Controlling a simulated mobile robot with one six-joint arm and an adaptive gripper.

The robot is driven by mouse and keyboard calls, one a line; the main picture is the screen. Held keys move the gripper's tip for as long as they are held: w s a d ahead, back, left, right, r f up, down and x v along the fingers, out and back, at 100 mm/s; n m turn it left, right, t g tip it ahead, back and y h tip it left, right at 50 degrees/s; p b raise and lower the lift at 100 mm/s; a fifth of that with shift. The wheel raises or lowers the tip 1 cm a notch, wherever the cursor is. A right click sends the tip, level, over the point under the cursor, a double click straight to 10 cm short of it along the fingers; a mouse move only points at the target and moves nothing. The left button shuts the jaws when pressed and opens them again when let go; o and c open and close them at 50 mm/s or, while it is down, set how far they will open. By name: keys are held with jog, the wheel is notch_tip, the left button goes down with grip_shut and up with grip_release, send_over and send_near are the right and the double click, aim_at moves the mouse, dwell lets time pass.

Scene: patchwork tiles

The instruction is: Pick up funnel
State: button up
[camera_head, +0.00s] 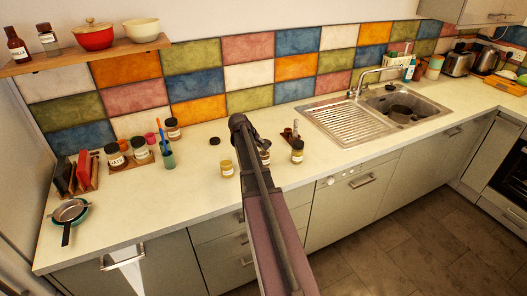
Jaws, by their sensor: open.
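I cannot make out a clear funnel anywhere on the counter. A grey round strainer-like piece (70,210) with a dark handle lies at the counter's left end, on or over a teal bowl; I cannot tell if it is the funnel. My arm reaches up from the bottom middle across the counter's front edge. It hides part of the counter and some small jars behind it. My gripper itself cannot be made out in this view.
Jars (140,148) and a green cup (169,160) with brushes stand at left beside a rack (75,175). A small yellow jar (227,168) and another jar (297,151) flank my arm. The sink (390,105) holds a dark pot. Counter (130,205) is bare in front.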

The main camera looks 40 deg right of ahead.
dwell(0.3)
grip_shut()
jog(key=shift+r, duration=0.1)
dwell(0.4)
notch_tip(320, 180, up, 10)
jog(key=p, duration=1)
dwell(0.6)
notch_tip(320, 180, down, 2)
jog(key=shift+f+b, duration=0.1)
jog(key=shift+b, duration=0.85)
